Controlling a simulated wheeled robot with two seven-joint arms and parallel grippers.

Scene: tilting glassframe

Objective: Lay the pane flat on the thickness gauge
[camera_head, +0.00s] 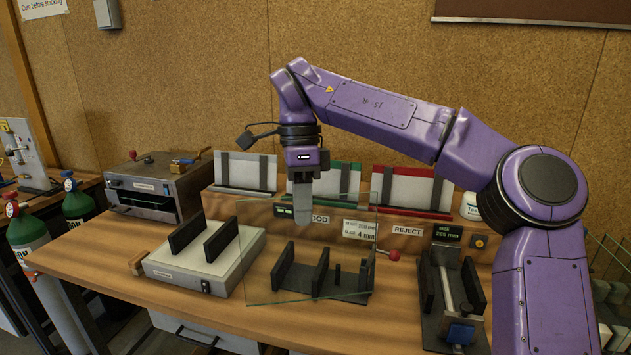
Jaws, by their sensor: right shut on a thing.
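My right gripper (303,217) points down above the middle of the bench and is shut on the clear glass pane (262,285) near its top edge. The pane hangs roughly upright, its lower edge low over the bench front; I cannot tell whether it touches anything. Behind it, seen through the glass, stands a black fixture with upright plates (320,275), below a sign reading 4 mm. A red-knobbed lever (393,255) is beside it. This may be the thickness gauge, but no label settles it. My left gripper is not in view.
On the wooden bench (180,312), a pale box (180,275) with two black rails stands left. A black fixture with a blue part (460,333) stands right, under a size display (447,233). Behind are slots with green and red (405,187) edges. Gas cylinders (28,240) stand far left.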

